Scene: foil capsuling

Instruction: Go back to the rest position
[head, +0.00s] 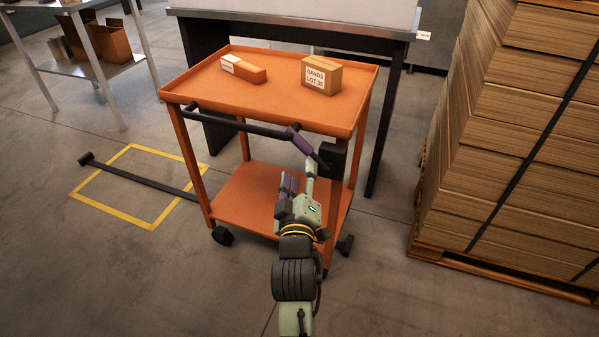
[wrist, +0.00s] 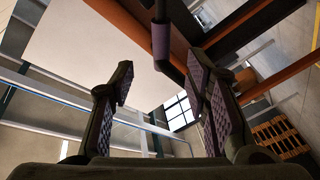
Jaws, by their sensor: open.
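My gripper (head: 299,182) is in front of the orange cart (head: 208,85), low and just under its black push handle (head: 240,125). In the wrist view my gripper (wrist: 165,95) has its two dark fingers with purple pads spread apart, and nothing is clamped between them. A purple sleeve (head: 299,139) sits on the handle. The sleeve also shows in the wrist view (wrist: 161,42), near the fingertips at the top; I cannot tell the exact gap. My arm reaches up from the bottom of the head view. No marker of the rest position is visible.
The cart top carries an orange-and-white box (head: 243,69) and a brown labelled box (head: 321,74). A large stack of cardboard (head: 510,130) on a pallet stands at the right. A dark bench (head: 395,95) is behind. Floor at the left, with a yellow outline (head: 130,217), is mostly free.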

